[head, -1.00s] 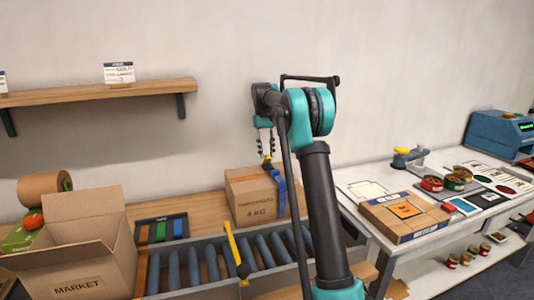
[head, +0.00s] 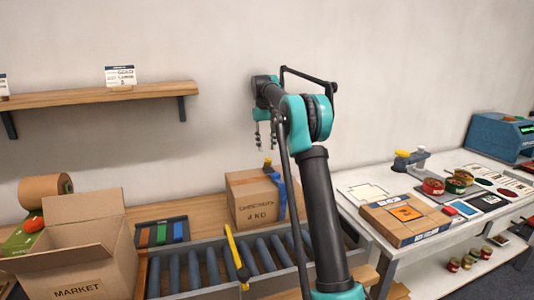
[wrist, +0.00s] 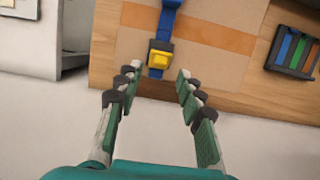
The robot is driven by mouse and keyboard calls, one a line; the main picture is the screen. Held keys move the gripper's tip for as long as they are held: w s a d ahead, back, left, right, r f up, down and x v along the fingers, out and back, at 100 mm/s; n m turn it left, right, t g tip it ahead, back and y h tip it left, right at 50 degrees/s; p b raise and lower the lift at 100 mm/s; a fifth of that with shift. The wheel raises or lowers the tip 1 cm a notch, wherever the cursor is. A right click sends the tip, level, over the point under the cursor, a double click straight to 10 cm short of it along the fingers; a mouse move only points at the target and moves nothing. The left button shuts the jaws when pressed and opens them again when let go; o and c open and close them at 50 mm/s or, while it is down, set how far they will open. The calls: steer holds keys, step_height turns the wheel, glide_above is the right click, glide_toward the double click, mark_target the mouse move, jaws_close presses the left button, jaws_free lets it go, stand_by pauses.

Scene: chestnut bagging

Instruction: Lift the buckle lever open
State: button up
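A cardboard box (head: 252,210) marked "4 KG" stands behind the roller conveyor, and it also fills the top of the wrist view (wrist: 200,60). A blue strap (head: 281,196) runs over it and also shows in the wrist view (wrist: 167,22). The buckle is a dark frame with a yellow lever (wrist: 159,58) on the strap, near the box's edge; it is small in the head view (head: 267,162). I cannot tell whether the lever is raised. My gripper (wrist: 154,74) is open and empty, its fingers on either side of the buckle's line. In the head view, the gripper (head: 265,145) hangs above the buckle.
A roller conveyor (head: 212,238) with a yellow bar (head: 236,252) runs in front. An open "MARKET" carton (head: 84,267) and a tray of coloured strips (head: 161,232) stand left. A white table (head: 395,257) with a flat box and tins is right. A shelf (head: 90,97) hangs on the wall.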

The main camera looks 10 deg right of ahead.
steer(key=v, duration=0.3)
steer(key=shift+r, duration=0.1)
steer(key=t+y, duration=0.1)
steer(key=t, duration=0.7)
glide_toward(268, 159)
steer(key=x, duration=0.8)
steer(key=shift+w, duration=0.45)
stand_by(0.4)
steer(key=shift+c, duration=0.6)
jaws_close()
